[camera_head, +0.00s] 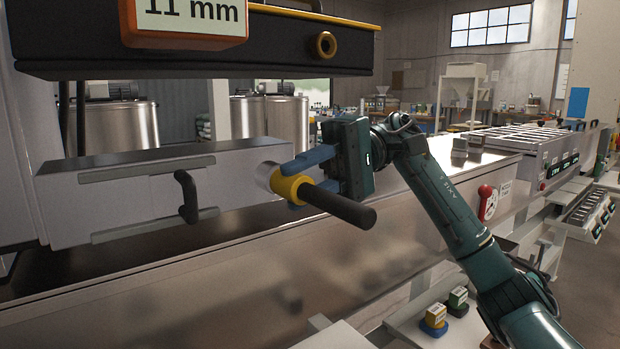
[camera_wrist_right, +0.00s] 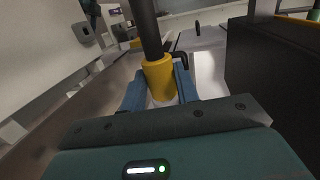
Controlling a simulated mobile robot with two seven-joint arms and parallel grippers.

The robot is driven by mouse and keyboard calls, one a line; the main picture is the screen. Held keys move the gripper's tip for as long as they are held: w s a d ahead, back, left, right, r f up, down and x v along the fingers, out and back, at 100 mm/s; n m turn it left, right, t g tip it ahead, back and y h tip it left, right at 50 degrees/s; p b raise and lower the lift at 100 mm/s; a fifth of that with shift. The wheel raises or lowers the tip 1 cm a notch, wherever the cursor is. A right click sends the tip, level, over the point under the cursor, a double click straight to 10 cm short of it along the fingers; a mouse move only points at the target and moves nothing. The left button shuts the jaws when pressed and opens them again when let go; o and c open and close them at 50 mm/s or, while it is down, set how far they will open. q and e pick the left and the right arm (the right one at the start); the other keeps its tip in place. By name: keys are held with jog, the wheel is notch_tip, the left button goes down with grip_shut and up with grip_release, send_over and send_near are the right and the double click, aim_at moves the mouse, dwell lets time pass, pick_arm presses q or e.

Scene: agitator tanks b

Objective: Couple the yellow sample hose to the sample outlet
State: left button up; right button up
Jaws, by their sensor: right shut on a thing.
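The yellow sample hose end is a yellow collar (camera_head: 290,187) with a thick black hose stub (camera_head: 340,206) pointing to the lower right. My right gripper (camera_head: 291,184) is shut on the yellow collar with its blue fingers. The wrist view also shows the collar (camera_wrist_right: 158,76) between the fingers and the black stub rising from it. A short pale metal round piece (camera_head: 267,177), apparently the sample outlet, shows at the right end of a grey box, right behind the collar. I cannot tell whether collar and outlet touch or are joined. My left gripper is not in view.
The grey box (camera_head: 110,207) has a black handle (camera_head: 187,197). A dark overhead beam (camera_head: 290,45) with an orange-framed "11 mm" display hangs above. A long metal surface (camera_head: 210,290) runs below.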

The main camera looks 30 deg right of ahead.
jog(key=shift+w, duration=0.2)
jog(key=o, duration=1.1)
pick_arm(q)
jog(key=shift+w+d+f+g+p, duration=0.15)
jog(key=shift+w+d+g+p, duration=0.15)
jog(key=shift+p, duration=0.4)
pick_arm(e)
jog(key=v, duration=1.3)
jog(key=shift+d, duration=0.1)
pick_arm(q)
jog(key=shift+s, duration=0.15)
